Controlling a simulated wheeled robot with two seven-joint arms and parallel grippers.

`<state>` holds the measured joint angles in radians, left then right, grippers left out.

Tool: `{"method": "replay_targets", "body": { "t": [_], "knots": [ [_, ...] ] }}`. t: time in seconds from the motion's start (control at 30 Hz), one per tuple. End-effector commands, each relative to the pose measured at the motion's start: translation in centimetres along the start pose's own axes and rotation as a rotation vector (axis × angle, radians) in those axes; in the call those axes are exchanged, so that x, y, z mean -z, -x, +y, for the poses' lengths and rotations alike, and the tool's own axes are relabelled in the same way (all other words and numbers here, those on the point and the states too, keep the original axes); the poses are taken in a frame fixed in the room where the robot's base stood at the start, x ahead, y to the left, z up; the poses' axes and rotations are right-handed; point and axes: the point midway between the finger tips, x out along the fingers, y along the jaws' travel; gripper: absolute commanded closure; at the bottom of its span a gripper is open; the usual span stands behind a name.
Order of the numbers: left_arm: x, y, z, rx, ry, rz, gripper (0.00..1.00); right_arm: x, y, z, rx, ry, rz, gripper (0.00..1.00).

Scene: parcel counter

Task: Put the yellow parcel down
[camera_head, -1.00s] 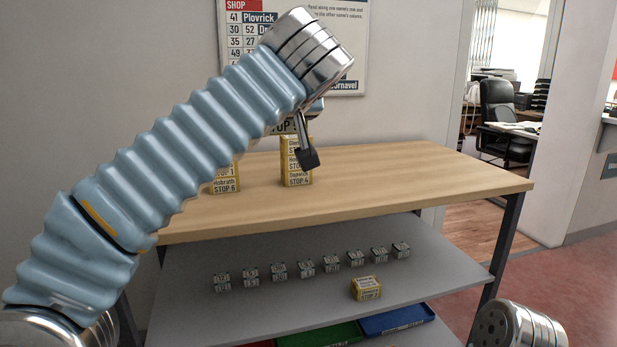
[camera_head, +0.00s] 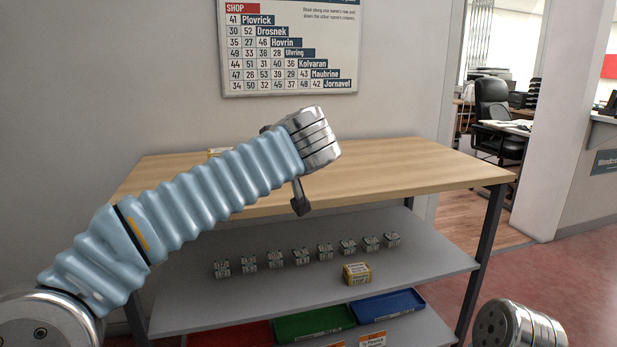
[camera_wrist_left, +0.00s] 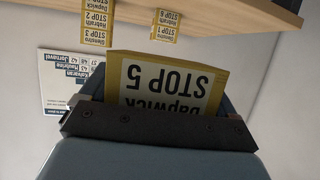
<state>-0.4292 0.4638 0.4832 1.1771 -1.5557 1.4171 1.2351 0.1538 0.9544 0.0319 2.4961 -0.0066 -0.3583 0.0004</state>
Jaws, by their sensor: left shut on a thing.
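A yellow parcel labelled Dapwick STOP 5 (camera_wrist_left: 165,82) is between the jaws of my left gripper (camera_wrist_left: 158,125), which is shut on it. Its lettering shows upside down in the left wrist view. In the head view my left gripper (camera_head: 300,200) is in front of the wooden tabletop (camera_head: 405,165), with one finger showing below the wrist. The held parcel is hidden there behind my arm. My right gripper is out of view.
Yellow stacked parcels stand on the tabletop, in the left wrist view (camera_wrist_left: 97,22) (camera_wrist_left: 165,25); my arm mostly hides them in the head view. The grey shelf below (camera_head: 425,262) bears another yellow parcel (camera_head: 356,272) and several small grey blocks (camera_head: 300,256). The tabletop's right part is clear.

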Motion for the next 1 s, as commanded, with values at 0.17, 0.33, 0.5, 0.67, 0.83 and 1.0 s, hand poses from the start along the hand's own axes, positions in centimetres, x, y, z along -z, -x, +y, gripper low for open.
{"method": "replay_targets", "body": {
  "t": [0.17, 0.33, 0.5, 0.67, 0.83, 1.0],
  "knots": [
    [-5.0, -4.8, -1.5, 0.035, 0.006, -0.003, 0.46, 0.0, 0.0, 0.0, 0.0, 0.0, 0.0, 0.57],
    [-12.8, -9.6, -4.3, 0.015, -0.006, -0.005, 0.46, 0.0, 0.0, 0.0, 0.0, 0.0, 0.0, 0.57],
    [-22.0, -12.5, -8.0, -0.049, -0.032, -0.007, 0.46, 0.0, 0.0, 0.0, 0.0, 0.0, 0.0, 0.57],
    [-29.7, -13.0, -11.3, -0.101, -0.05, -0.009, 0.46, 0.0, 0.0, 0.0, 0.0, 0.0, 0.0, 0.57],
    [-34.5, -12.4, -13.7, -0.128, -0.057, -0.005, 0.46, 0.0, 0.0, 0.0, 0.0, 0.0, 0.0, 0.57],
    [-35.9, -12.1, -14.4, -0.134, -0.054, -0.002, 0.46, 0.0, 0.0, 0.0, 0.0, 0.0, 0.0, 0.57]
  ]
}}
